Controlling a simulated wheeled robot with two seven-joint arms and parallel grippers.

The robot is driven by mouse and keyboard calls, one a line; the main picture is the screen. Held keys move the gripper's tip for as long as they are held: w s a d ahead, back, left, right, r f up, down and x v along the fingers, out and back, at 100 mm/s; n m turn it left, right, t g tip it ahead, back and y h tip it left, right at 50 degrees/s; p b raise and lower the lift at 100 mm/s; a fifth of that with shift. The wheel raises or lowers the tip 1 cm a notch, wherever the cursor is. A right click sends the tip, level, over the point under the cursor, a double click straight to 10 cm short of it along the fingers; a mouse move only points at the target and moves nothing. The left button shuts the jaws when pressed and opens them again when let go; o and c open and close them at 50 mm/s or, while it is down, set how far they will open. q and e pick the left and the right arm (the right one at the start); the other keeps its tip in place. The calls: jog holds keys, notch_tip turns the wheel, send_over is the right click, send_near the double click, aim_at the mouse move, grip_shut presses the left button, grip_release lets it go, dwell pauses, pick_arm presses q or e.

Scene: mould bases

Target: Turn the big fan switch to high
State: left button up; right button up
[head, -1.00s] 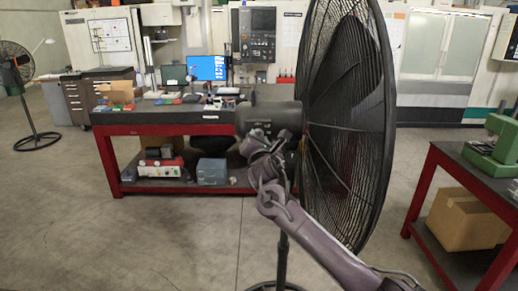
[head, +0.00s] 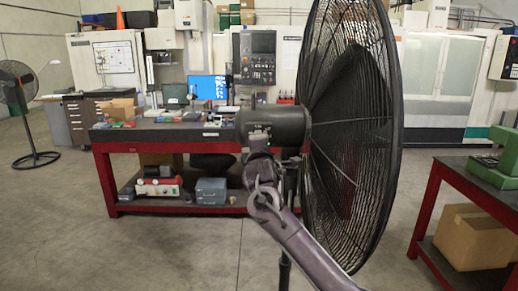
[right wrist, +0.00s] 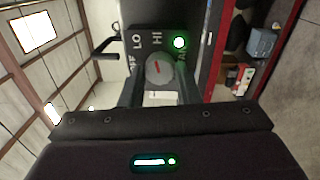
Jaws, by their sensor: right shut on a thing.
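The big fan (head: 352,120) stands in the middle of the head view, its black cage seen nearly edge-on. Its motor housing (head: 275,124) points left. In the right wrist view, the switch panel (right wrist: 148,42) has a round grey knob (right wrist: 159,68) with a red mark, labels including LO and HI, and a lit green lamp (right wrist: 180,43). The mark's exact direction is hard to tell. My right gripper (right wrist: 159,84) is shut on the knob, a finger on each side. In the head view my right gripper (head: 262,150) is at the housing. My left gripper is out of view.
A red-framed workbench (head: 165,141) with a monitor stands behind the fan. Another red table (head: 450,175) with a cardboard box (head: 475,237) beneath is at the right. A second fan (head: 22,90) stands far left. The floor at front left is clear.

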jog(key=shift+f+m+b, duration=0.1)
jog(key=shift+m+b, duration=0.25)
jog(key=shift+m, duration=0.95)
jog(key=shift+m+h, duration=0.3)
jog(key=o, duration=1)
jog(key=shift+c, duration=0.2)
jog(key=s+b, duration=0.3)
jog(key=s, duration=0.4)
jog(key=shift+s+f, duration=0.2)
jog(key=shift+s, duration=0.2)
